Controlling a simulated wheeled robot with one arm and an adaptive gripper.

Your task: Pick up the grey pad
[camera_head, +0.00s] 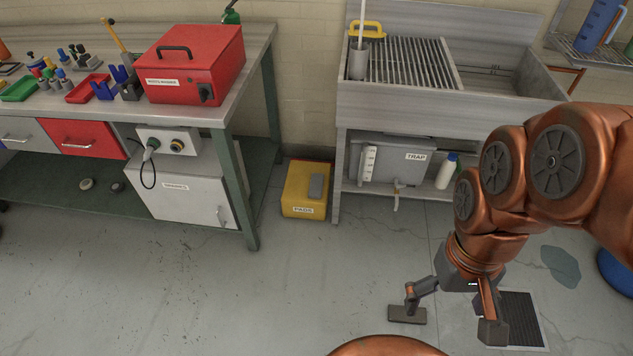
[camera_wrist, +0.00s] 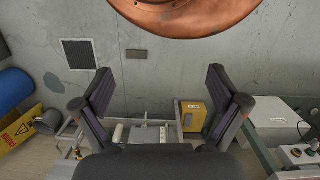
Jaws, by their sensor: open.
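A flat grey pad-like piece (camera_head: 316,187) lies on the yellow box (camera_head: 303,208) labelled PADS, on the floor between bench and sink. A second flat, brownish-grey rectangle (camera_head: 407,314) lies on the floor at the lower middle; it also shows in the wrist view (camera_wrist: 136,54). I cannot tell which one is the named pad. My gripper (camera_head: 450,315) is open and empty, above the floor. One finger overlaps the floor rectangle in the head view. In the wrist view the gripper's fingers (camera_wrist: 160,90) are wide apart with nothing between them.
A floor grate (camera_head: 524,318) lies at the right, partly behind a finger. A workbench (camera_head: 245,95) with a red case (camera_head: 195,65) stands at the left. A sink unit (camera_head: 400,98) stands at the back with a trap tank below. The floor in the middle is clear.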

